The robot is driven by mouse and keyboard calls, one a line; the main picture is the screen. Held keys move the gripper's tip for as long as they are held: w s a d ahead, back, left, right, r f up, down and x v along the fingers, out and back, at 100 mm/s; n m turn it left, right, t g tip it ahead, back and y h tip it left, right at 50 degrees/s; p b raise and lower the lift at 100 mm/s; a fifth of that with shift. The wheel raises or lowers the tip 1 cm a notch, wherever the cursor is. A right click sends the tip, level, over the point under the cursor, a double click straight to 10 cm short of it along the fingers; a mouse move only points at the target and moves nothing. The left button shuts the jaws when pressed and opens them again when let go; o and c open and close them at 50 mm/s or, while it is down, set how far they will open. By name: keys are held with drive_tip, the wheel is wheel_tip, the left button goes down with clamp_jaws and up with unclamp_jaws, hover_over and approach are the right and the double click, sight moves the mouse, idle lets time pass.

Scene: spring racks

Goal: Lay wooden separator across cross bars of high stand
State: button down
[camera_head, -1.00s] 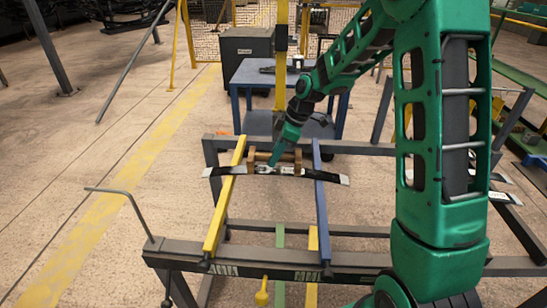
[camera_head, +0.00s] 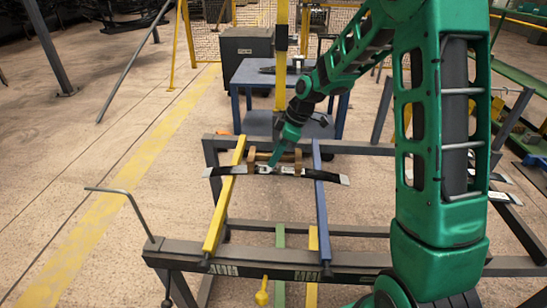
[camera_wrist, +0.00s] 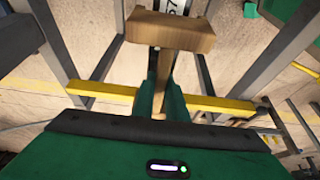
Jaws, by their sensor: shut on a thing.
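The wooden separator (camera_head: 297,160) is a light brown bar with a block at each end. My gripper (camera_head: 273,162) comes down from the upper right and is shut on its middle bar. In the wrist view, one end block (camera_wrist: 170,32) shows beyond the green fingers (camera_wrist: 162,98), with the bar between them. The separator is over the gap between the yellow cross bar (camera_head: 223,205) and the blue cross bar (camera_head: 320,205) of the dark stand (camera_head: 250,262). I cannot tell whether it touches anything below.
A dark, slightly curved leaf spring (camera_head: 334,178) lies across both cross bars, just in front of the separator. A blue table (camera_head: 250,75) stands behind the stand. A bent grey rod (camera_head: 125,193) rises at the stand's front left. The floor to the left is largely clear.

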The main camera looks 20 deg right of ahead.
drive_tip(key=shift+f, duration=0.9)
drive_tip(key=c, duration=1.7)
unclamp_jaws()
drive_tip(key=v, duration=0.9)
drive_tip(key=shift+w+d+r, duration=0.1)
drive_tip(key=shift+r, duration=0.15)
drive_tip(key=shift+d+r, duration=0.2)
drive_tip(key=shift+r, duration=0.35)
